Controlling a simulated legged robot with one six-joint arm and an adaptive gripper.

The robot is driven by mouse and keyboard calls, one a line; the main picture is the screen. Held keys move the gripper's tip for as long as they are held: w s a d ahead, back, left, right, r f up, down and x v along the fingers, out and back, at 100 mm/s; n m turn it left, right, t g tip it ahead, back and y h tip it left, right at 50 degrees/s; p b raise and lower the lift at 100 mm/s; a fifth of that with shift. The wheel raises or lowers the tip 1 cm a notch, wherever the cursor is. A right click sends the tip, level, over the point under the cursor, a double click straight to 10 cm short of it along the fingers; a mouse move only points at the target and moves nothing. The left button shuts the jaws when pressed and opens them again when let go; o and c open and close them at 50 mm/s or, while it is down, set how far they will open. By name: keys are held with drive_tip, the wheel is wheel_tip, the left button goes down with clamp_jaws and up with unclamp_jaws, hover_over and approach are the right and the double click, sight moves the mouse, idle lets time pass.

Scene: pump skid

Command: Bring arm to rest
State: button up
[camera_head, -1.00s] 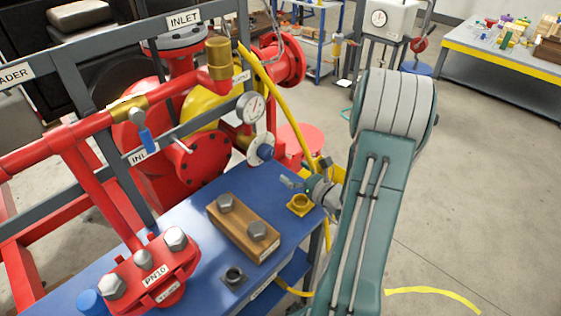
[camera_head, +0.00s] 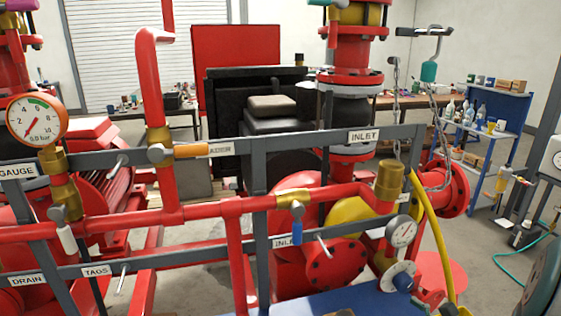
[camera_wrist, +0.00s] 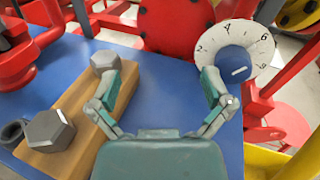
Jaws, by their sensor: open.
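My gripper (camera_wrist: 163,92) is open in the wrist view, its two fingers spread with nothing between them. It is above the blue bench top (camera_wrist: 165,90). Its left finger overlaps the wooden block (camera_wrist: 85,110) with large hex bolts in the picture; contact cannot be told. Its right finger is below the round dial with a blue centre (camera_wrist: 238,58). In the head view only a green piece of my arm shows at the lower right edge, and the gripper is out of that picture.
Red pipework with grey rails (camera_head: 180,215) fills the middle of the head view. A pressure gauge (camera_head: 37,119) is at the left, a smaller one (camera_head: 401,231) at the right.

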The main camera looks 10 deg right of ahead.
drive_tip(key=s+a+r+n+g+y, duration=0.1)
drive_tip(key=s+a+r+n+g, duration=0.25)
drive_tip(key=a+n+g, duration=0.4)
drive_tip(key=s+a+r+n+g+y, duration=0.15)
drive_tip(key=s+a+n+g, duration=0.3)
drive_tip(key=a+n, duration=0.55)
drive_tip(key=s+r+n+t+h, duration=0.2)
drive_tip(key=s+r+n+h, duration=0.3)
drive_tip(key=n, duration=0.7)
wheel_tip(320, 180, up, 2)
drive_tip(key=h, duration=0.4)
drive_tip(key=shift+s+r+h, duration=0.25)
drive_tip(key=shift+s+h, duration=0.1)
drive_tip(key=shift+s, duration=0.05)
